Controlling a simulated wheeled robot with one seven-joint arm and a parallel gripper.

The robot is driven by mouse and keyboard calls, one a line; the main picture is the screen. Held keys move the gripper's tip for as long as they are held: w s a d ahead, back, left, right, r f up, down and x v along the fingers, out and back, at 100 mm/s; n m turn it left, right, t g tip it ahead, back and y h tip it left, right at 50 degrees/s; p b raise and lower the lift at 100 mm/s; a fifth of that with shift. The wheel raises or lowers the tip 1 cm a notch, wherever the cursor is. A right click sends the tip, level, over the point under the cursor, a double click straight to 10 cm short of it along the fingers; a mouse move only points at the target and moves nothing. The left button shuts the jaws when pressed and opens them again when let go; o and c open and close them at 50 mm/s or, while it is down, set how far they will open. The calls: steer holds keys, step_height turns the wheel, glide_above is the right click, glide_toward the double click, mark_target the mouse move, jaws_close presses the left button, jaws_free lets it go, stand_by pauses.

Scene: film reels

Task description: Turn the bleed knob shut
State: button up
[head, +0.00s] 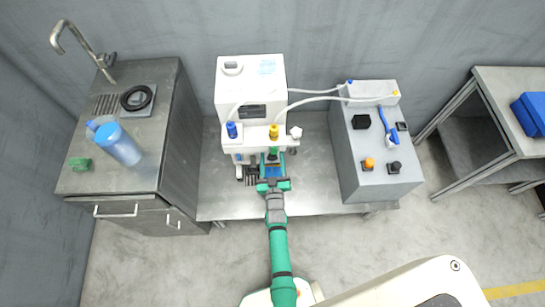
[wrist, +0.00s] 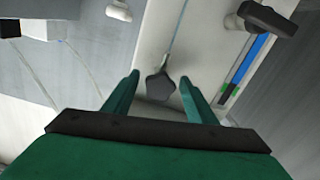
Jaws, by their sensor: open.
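A dark grey lobed knob (wrist: 161,87) on a pale panel shows between my fingertips in the wrist view. No label is readable, so I cannot tell for certain that it is the bleed knob. My gripper (wrist: 159,78) is open, with one green finger on each side of the knob. I cannot tell whether either finger touches it. In the head view my gripper (head: 273,172) is at the lower front of the white machine (head: 250,85), and the grey knob is hidden there.
A dark handle (wrist: 268,18) sits right of the grey knob, above a blue strip (wrist: 245,65). A grey control box (head: 375,150) stands to the right; a sink cabinet (head: 160,165) stands left.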

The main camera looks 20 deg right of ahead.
steer(key=c, duration=1.1)
